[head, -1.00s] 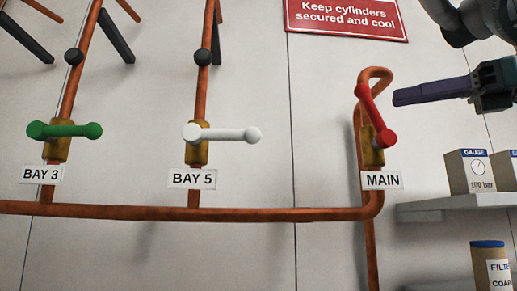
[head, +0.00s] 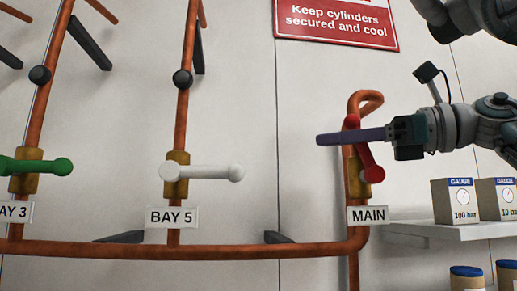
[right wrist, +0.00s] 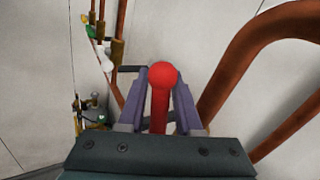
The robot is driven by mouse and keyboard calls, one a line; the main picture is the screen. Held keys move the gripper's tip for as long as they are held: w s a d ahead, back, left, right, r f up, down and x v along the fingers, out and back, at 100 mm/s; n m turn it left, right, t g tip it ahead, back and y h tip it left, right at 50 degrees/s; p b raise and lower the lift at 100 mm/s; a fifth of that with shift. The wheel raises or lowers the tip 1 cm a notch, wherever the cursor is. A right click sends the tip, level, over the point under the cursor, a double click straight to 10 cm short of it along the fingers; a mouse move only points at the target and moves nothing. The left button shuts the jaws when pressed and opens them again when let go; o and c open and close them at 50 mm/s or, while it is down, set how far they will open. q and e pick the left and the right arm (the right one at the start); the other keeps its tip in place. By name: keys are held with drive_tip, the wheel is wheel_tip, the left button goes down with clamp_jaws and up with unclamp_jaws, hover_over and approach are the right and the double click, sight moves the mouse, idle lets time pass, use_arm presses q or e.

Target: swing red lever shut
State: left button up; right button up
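The red lever (head: 369,155) is on the brass MAIN valve (head: 358,178). It points up and slightly left from its pivot, nearly along the copper pipe. My right gripper (head: 322,139) comes in from the right across the lever's upper part, and its purple fingers reach past it. In the right wrist view, the red lever (right wrist: 161,105) stands between the two fingers (right wrist: 163,95), its round knob near their tips. The fingers look open, with a narrow gap on each side of the lever. My left gripper is not in view.
A white lever (head: 205,173) is at BAY 5 and a green lever (head: 35,166) at BAY 3, both level. A copper pipe (head: 250,250) runs below them. A shelf (head: 440,231) with gauge boxes (head: 455,201) is at the right, below my right arm.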

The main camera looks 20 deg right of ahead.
clamp_jaws()
idle(1.3)
